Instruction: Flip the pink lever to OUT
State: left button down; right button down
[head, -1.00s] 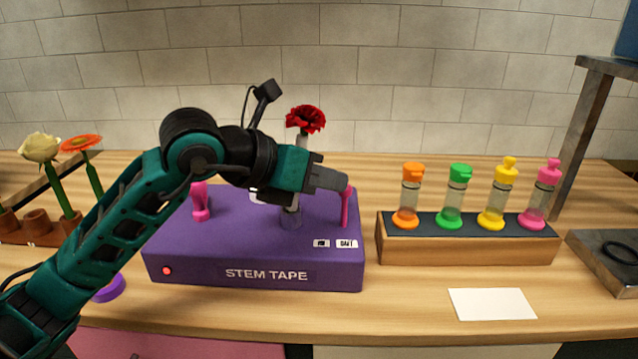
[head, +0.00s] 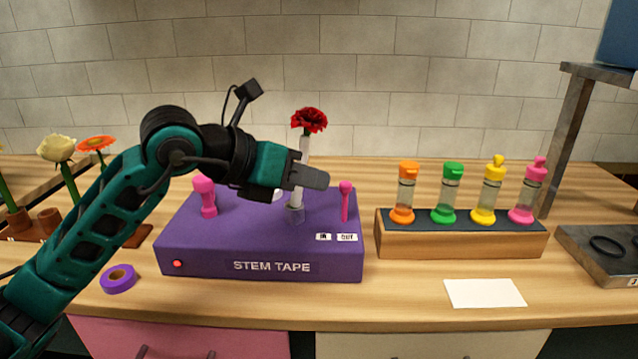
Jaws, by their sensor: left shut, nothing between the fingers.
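The purple stem tape box (head: 190,245) stands on the counter. Its thin pink lever (head: 345,203) stands near the right edge, close to upright, behind the white OUT label (head: 347,238); the IN label (head: 323,237) is to the left. My left gripper (head: 322,179) is shut and empty, above the box's right half. Its fingertips point right, just left of the lever's knob, with a small gap in the picture. A red flower (head: 309,120) stands upright in the box's clear holder, its stem partly behind my gripper. My right gripper is out of view.
A thicker pink piece (head: 206,196) stands on the box's left. A wooden rack (head: 460,245) with several coloured-cap vials is to the right. A white card (head: 484,293) and a purple tape roll (head: 119,279) lie on the counter. Flowers stand at the left.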

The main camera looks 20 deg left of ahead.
pick_arm(q)
jog(key=s+a+r, duration=0.2)
jog(key=s+r, duration=0.4)
jog(key=r, duration=0.1)
jog(key=shift+a+r+p, duration=0.3)
jog(key=shift+a+p, duration=0.05)
jog(key=shift+w, duration=0.1)
